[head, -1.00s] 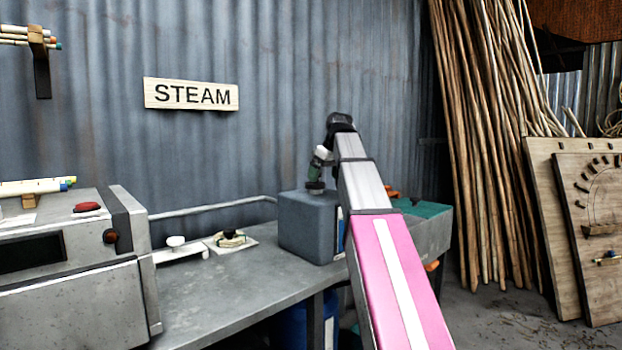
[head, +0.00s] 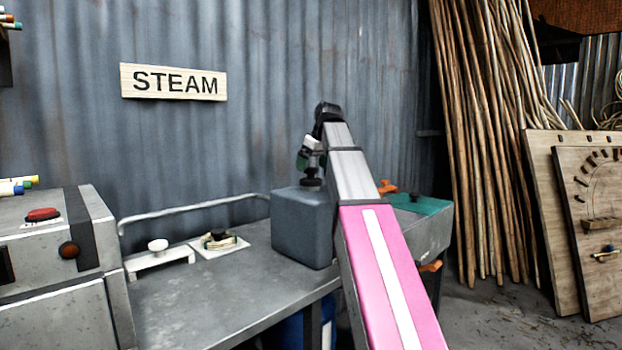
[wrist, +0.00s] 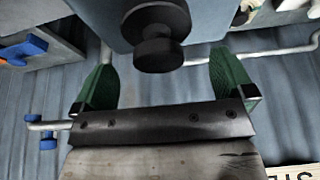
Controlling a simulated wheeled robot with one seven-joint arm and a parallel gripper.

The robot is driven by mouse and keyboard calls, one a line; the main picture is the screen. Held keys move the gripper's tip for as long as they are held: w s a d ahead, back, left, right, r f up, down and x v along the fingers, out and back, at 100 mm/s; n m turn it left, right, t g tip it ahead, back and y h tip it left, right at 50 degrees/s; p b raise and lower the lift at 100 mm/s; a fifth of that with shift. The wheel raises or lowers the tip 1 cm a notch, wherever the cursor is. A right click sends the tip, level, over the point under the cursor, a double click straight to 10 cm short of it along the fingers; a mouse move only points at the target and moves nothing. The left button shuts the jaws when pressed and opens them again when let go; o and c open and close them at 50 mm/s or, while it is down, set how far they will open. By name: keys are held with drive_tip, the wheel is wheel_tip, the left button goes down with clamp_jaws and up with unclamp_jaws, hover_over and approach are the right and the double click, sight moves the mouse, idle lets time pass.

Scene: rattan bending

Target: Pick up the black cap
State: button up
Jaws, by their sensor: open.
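The black cap (head: 311,181) sits on top of a blue-grey box (head: 300,228) on the metal bench. In the wrist view the cap (wrist: 156,38) is a round, dark, stepped knob on the box's face. My gripper (head: 309,158) is just above the cap in the head view, partly hidden by my arm. In the wrist view my gripper (wrist: 164,68) is open, with its green fingers wide apart to either side of the cap. No contact with the cap shows.
A metal bench (head: 200,295) holds a grey machine (head: 50,265) at left, a white-knobbed fixture (head: 158,246) and a small item on a pale pad (head: 219,248). A rail runs along the corrugated wall. A grey bin with a teal top (head: 420,206) stands right of the box.

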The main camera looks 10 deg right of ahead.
drive_tip(key=x, duration=0.5)
drive_tip(key=shift+d, duration=0.1)
drive_tip(key=c, duration=0.8)
drive_tip(key=shift+r, duration=0.1)
drive_tip(key=shift+r, duration=0.5)
drive_tip(key=r, duration=0.3)
drive_tip(key=shift+s+a+r, duration=0.25)
drive_tip(key=shift+a+r, duration=0.1)
drive_tip(key=shift+a, duration=0.05)
drive_tip(key=s+a+r, duration=0.5)
drive_tip(key=a+r, duration=0.1)
drive_tip(key=a, duration=0.3)
hover_over(310, 175)
drive_tip(key=w, duration=0.2)
wheel_tip(310, 175, down, 3)
drive_tip(key=shift+s+r, duration=0.1)
drive_tip(key=shift+s, duration=0.05)
drive_tip(key=shift+d+f, duration=0.1)
drive_tip(key=shift+f, duration=3.1)
